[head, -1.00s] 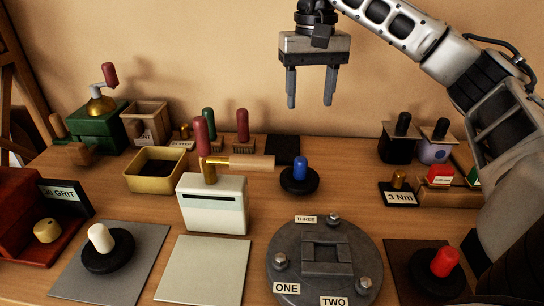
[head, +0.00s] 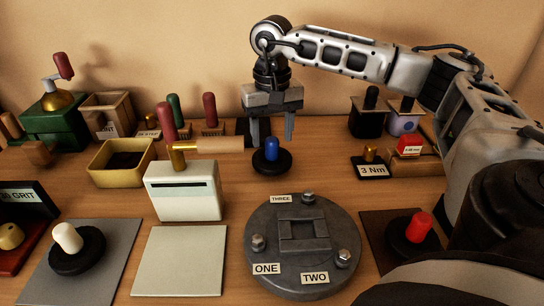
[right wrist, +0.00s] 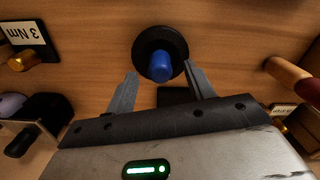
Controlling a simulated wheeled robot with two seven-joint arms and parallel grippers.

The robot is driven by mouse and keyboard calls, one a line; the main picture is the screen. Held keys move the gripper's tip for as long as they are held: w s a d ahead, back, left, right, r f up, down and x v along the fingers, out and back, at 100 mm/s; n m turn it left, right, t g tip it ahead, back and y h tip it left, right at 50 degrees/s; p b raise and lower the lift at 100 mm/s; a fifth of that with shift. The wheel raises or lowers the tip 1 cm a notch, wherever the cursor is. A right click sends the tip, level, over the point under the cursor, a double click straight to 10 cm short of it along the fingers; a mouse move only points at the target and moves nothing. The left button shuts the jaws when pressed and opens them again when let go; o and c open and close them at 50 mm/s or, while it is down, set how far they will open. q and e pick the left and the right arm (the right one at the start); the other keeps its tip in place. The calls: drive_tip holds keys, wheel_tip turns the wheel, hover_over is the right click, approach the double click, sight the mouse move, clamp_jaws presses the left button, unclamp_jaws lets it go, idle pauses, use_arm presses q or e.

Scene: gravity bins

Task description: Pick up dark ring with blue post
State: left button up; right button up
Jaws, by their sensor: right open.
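The dark ring (head: 259,166) with a blue post (head: 271,149) standing up from its middle lies on the wooden table, behind the round grey plate. My right gripper (head: 272,140) is open and points down just above and behind the blue post. In the right wrist view the dark ring (right wrist: 178,37) and blue post (right wrist: 161,67) show ahead of the open fingers (right wrist: 160,88), with nothing between them. The post appears lined up with the gap between the fingers, not gripped. My left gripper is in neither view.
A round grey plate (head: 262,274) with bolts labelled ONE, TWO and THREE is in front. A 3 Nm block (head: 371,170) and a red-post ring (head: 418,228) are to the right.

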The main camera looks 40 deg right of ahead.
wheel_tip(320, 180, down, 2)
drive_tip(key=shift+f, duration=0.1)
clamp_jaws()
wheel_tip(320, 180, up, 10)
drive_tip(key=shift+r, duration=0.1)
idle(0.7)
